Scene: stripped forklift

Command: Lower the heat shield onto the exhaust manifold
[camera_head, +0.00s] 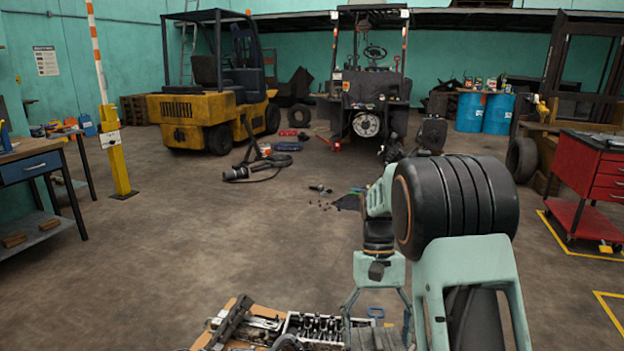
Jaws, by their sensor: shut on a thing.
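My gripper (378,318) hangs pointing down at the bottom centre, its two thin fingers spread around a grey, ribbed piece (376,338). This piece looks like the heat shield, cut off by the bottom edge of the picture. The gripper is shut on it, though the contact points are hard to make out. To the left lies a partly stripped engine (305,326) with an open row of metal parts. A long dark part (230,322) lies slanted at its left end. I cannot tell which part is the exhaust manifold; it may be hidden or below the frame.
A small blue loop (376,312) shows behind the fingers. A tan board (262,311) lies under the engine. Tools (255,165) lie on the floor ahead. A workbench (30,165) stands left, a red tool cart (595,170) right. Open floor lies between.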

